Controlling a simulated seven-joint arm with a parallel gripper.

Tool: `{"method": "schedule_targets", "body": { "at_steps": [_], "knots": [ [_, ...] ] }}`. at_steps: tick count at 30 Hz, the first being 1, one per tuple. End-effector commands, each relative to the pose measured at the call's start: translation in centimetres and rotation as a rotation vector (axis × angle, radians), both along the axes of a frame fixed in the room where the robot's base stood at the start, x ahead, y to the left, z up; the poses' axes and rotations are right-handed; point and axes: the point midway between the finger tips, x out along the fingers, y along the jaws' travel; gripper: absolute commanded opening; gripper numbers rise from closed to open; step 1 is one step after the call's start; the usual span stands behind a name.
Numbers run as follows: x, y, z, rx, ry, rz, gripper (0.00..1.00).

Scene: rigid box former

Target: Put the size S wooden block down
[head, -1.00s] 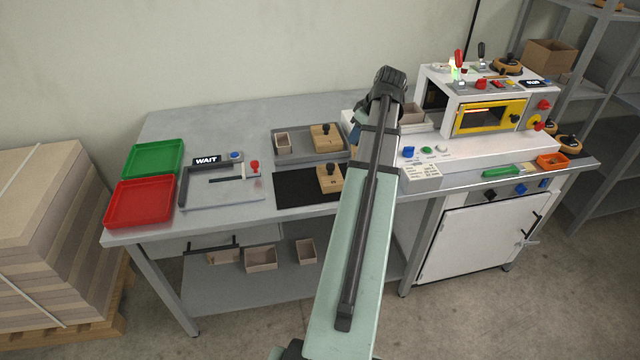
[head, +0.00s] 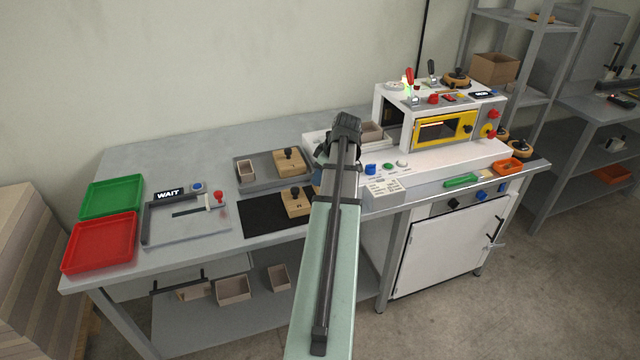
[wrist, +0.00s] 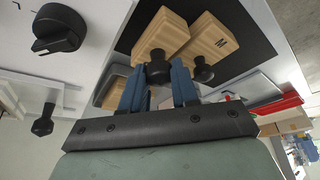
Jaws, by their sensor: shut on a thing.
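My gripper (wrist: 159,72) shows in the wrist view with its two blue fingers on either side of a black knob. The knob belongs to a wooden block (wrist: 164,33), taken as the size S block; no size letter is readable on it. This block appears close beside the block marked M (wrist: 221,42), over or on the black mat (wrist: 252,34). I cannot tell whether it touches the mat. In the head view my arm hides the held block and nearly all of the gripper. The M block (head: 294,206) stands on the right part of the mat (head: 262,218).
Behind the mat, a grey tray (head: 243,178) holds another knobbed wooden block (head: 289,163) and a small box (head: 246,170). The white machine (head: 437,157) stands to the right. A grey frame (head: 150,232), red tray (head: 100,243) and green tray (head: 112,197) are left.

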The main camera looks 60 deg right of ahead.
Motion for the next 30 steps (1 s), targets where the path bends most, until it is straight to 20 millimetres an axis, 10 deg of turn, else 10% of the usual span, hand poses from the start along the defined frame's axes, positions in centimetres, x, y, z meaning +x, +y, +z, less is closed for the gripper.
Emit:
{"method": "schedule_targets", "body": {
  "at_steps": [21, 22, 30],
  "knots": [
    [0.0, 0.0, -3.4, 0.000, 0.000, 0.000, 0.00],
    [0.0, 0.0, -3.4, 0.000, 0.000, 0.000, 0.32],
    [0.0, 0.0, -3.4, 0.000, 0.000, 0.000, 0.55]
  ]
}}
